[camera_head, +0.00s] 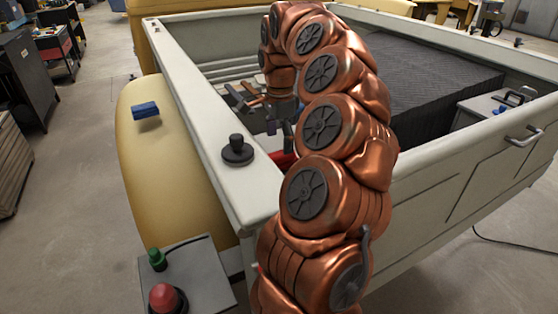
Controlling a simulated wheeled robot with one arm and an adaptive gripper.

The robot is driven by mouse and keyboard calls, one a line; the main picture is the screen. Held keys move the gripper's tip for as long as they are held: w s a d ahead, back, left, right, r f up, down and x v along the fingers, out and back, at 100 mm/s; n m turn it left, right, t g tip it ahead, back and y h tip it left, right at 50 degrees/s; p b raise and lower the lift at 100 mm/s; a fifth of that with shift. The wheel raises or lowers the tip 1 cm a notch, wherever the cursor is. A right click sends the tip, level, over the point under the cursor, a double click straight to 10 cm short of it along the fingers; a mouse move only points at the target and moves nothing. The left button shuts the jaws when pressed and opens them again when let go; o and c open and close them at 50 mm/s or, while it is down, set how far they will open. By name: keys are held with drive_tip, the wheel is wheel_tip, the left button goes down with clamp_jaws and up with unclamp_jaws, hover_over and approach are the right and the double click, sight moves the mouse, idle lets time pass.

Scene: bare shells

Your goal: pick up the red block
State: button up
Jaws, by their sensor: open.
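A red shape (281,161) shows in the truck bed, just inside the near left corner. My arm covers most of it, so I cannot tell whether it is the red block. My copper arm rises in front of the truck and bends over into the bed. My gripper (279,127) points down there, above and beyond the red shape in the picture. Its dark fingers are small and partly hidden by the arm; they are open, and I see nothing held between them.
The truck bed has pale side walls (196,92). Wooden-handled tools (250,97) lie inside, left of a dark ribbed cover (425,85). A blue block (145,110) rests on the yellow fender (150,165). A black knob (237,148) stands on the wall. A grey control box (200,275) is at front left.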

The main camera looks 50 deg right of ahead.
sight(281, 152)
drive_tip(key=shift+w+d+f+p, duration=0.15)
drive_tip(key=shift+f+p, duration=0.35)
drive_tip(key=shift+f, duration=1.25)
drive_tip(key=shift+s+d+f+p, duration=0.15)
drive_tip(key=shift+f+p, duration=0.35)
drive_tip(key=shift+f, duration=1.2)
drive_tip(key=shift+w, duration=0.1)
drive_tip(key=shift+c, duration=0.2)
drive_tip(key=c, duration=1.3)
drive_tip(key=shift+r, duration=0.1)
wheel_tip(281, 152, up, 18)
drive_tip(key=p, duration=0.3)
